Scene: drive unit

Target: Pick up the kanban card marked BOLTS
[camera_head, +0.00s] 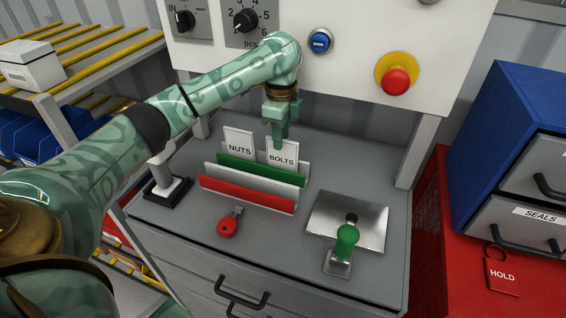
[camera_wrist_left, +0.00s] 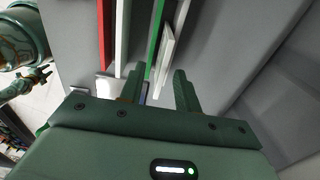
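The white BOLTS card (camera_head: 282,159) stands in the rack behind the green divider (camera_head: 262,173), right of the NUTS card (camera_head: 239,146). My left gripper (camera_head: 278,141) is pointed down at the BOLTS card's top edge and covers part of it. In the left wrist view its two fingers (camera_wrist_left: 160,91) are apart, with a white card (camera_wrist_left: 169,52) and the green divider (camera_wrist_left: 155,38) reaching toward the gap between them. Contact with the card cannot be made out. A small gripper (camera_wrist_left: 35,80), likely my right one, shows far left in the wrist view; its opening is unclear.
A red divider (camera_head: 247,194) fronts the rack. A red-handled key (camera_head: 227,228), a green-handled stamp (camera_head: 346,240) by a metal plate (camera_head: 371,219), and a black-based stand (camera_head: 168,188) are on the bench. A panel with knobs and buttons (camera_head: 396,80) rises behind. A red HOLD tag (camera_head: 502,275) lies right.

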